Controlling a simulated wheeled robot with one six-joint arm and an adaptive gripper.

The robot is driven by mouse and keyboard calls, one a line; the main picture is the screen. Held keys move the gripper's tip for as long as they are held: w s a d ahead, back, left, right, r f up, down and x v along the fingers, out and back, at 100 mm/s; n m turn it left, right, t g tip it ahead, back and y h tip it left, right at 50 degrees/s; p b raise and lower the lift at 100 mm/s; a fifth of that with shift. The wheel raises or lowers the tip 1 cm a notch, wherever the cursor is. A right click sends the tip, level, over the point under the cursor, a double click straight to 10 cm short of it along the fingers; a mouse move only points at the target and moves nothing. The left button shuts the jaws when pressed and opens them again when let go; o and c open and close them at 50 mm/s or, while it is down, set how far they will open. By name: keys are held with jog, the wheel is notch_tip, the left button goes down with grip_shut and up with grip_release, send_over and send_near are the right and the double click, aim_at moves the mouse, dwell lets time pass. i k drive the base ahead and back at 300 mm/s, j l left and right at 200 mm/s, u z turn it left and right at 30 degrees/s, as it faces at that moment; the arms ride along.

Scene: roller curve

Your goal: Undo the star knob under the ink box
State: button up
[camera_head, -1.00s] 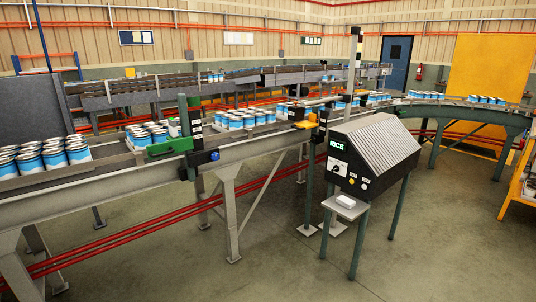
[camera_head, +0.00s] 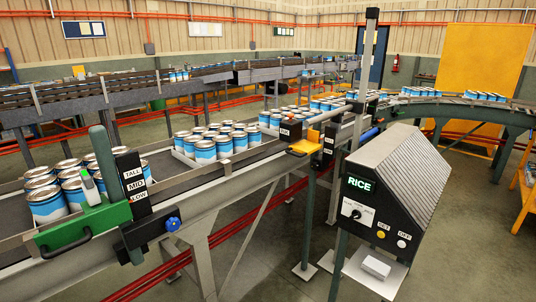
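A green box (camera_head: 84,226) with a black handle is mounted on the near side of the conveyor, at the lower left. I take it for the ink box. A small white and green bottle-like piece (camera_head: 91,187) stands on it. A black upright plate (camera_head: 133,182) labelled TALL, MID and LOW rises at its right end. A blue star knob (camera_head: 173,224) sticks out of a dark block (camera_head: 143,231) just below and right of the box. How tight the knob is cannot be seen. My gripper is not in view.
The conveyor (camera_head: 262,153) carries trays of blue and white cans (camera_head: 216,142). A grey RICE control cabinet (camera_head: 358,204) with a switch stands at the right, with a small shelf (camera_head: 376,269) in front. A yellow piece (camera_head: 303,147) sits on the rail. Floor is open at lower centre.

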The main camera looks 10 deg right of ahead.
aim_at(314, 166)
jog(key=i+z, duration=0.1)
jog(key=i, duration=0.95)
jog(key=i+j, duration=0.2)
jog(key=i, duration=0.85)
jog(key=i+l+z, duration=0.05)
